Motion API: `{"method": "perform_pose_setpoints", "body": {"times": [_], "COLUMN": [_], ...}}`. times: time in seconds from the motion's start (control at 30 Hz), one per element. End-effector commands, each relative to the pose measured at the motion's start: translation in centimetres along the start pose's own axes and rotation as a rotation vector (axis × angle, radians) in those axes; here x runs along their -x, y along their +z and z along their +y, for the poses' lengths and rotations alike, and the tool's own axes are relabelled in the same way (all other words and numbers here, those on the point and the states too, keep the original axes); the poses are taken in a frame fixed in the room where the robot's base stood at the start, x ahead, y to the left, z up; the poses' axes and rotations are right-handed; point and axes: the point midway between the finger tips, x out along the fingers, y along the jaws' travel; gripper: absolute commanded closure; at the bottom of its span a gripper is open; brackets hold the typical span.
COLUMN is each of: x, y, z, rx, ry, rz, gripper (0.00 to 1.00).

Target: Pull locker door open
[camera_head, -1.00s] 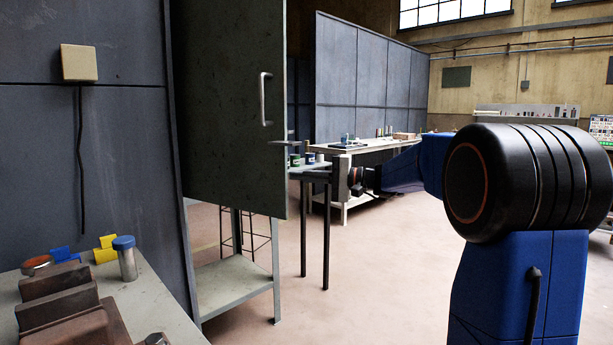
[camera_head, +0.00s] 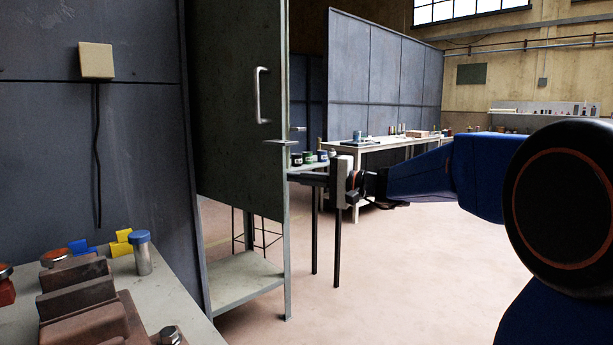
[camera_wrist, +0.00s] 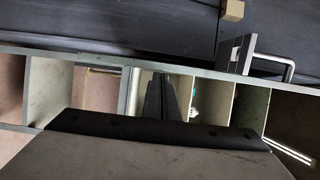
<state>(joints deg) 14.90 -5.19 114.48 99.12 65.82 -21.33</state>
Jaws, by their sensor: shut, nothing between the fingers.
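The locker door (camera_head: 235,110) is a dark green panel at left centre of the head view, with a vertical metal bar handle (camera_head: 261,95). A small latch piece (camera_head: 283,142) sticks out at its edge. My gripper (camera_head: 300,178) is at the door's right edge, below the handle, its tips partly hidden there; I cannot tell whether they touch it. In the wrist view the dark fingers (camera_wrist: 160,98) are together and empty, pointing toward open shelf compartments (camera_wrist: 215,98). A metal handle (camera_wrist: 288,68) shows at the upper right there.
A workbench (camera_head: 165,305) with brown blocks and a blue-capped cylinder (camera_head: 141,252) stands at the near left. A low shelf (camera_head: 240,280) shows below the door. A long table (camera_head: 375,147) with small items stands behind my arm. The floor (camera_head: 400,270) at centre is clear.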

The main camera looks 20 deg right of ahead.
Motion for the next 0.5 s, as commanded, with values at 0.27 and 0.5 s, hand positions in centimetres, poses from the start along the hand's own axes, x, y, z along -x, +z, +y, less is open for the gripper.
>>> {"method": "perform_pose_setpoints", "body": {"times": [0.27, 0.5], "x": [-1.3, -1.5], "y": [5.3, 6.0], "z": [0.1, 0.1], "rx": [0.0, -0.001], "ry": [0.001, 0.0], "rz": [0.013, 0.016], "gripper": [1.0, 1.0]}}
